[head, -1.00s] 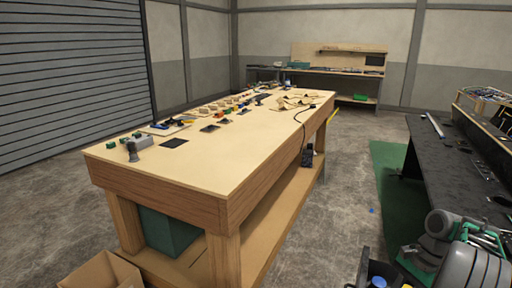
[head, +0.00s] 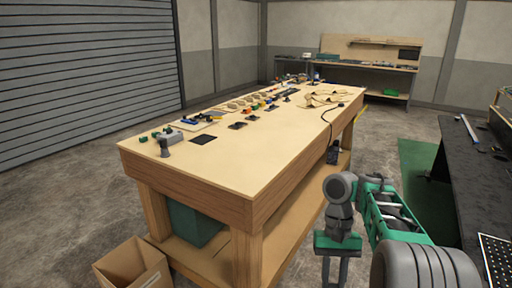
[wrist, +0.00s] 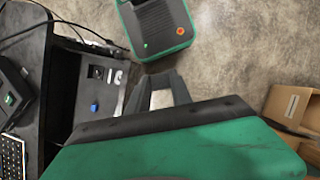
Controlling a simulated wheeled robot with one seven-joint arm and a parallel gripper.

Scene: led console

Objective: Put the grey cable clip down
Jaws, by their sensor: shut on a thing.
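My gripper (head: 334,272) hangs pointing down in the head view, its fingertips near or past the bottom edge. In the wrist view, my gripper (wrist: 160,96) is shut on a small light grey piece, the grey cable clip (wrist: 161,99), mostly hidden between the dark fingers. My gripper is to the right of the wooden workbench (head: 215,160), apart from it and over the floor side. The clip cannot be made out in the head view.
Small parts and dark pads (head: 201,139) line the bench's left side; its near right top is bare. A cardboard box (head: 133,268) stands on the floor at the bench's near end. A black table (head: 470,180) stands at right. Concrete floor lies between.

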